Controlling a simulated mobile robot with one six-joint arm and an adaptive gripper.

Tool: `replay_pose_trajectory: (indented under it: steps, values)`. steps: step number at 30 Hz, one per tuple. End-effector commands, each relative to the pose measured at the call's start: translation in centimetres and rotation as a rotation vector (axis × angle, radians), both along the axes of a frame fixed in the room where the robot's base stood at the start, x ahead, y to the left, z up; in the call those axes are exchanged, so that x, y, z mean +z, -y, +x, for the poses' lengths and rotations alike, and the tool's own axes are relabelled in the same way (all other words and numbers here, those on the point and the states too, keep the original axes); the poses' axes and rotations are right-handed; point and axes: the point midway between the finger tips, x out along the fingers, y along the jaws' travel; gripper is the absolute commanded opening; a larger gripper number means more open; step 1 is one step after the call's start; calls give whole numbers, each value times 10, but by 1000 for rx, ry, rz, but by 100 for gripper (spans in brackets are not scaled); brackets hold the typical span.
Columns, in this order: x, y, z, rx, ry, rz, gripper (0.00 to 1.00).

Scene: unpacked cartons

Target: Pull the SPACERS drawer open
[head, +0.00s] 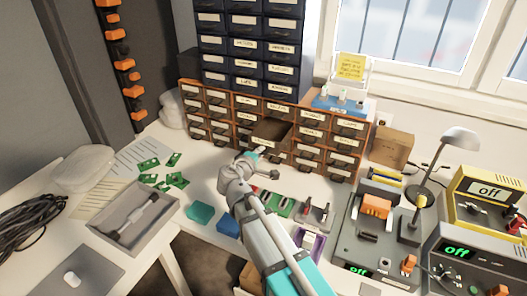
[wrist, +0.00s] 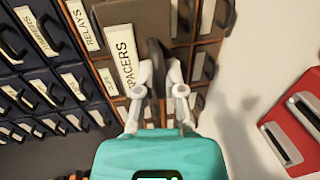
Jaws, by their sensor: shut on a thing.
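In the head view my gripper (head: 260,153) meets the drawer front, and the arm hides part of the drawers below.
The brown drawer cabinet (head: 218,108) stands on the white bench, with dark blue drawers (head: 244,47) above it. A grey tray (head: 136,222) and green boards (head: 178,181) lie left. A lamp (head: 460,138) and instruments stand right. A red object (wrist: 292,133) lies right in the wrist view.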

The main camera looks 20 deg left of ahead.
Motion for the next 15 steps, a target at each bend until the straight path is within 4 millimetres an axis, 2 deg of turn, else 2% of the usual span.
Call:
replay_pose_trajectory:
  steps: [4, 5, 10, 15]
  values:
    - [0, -1, 1, 2, 0, 1, 0]
    - [0, -1, 1, 2, 0, 1, 14]
    - [0, 0, 1, 1, 0, 0, 46]
    - [0, 1, 1, 0, 0, 0, 48]
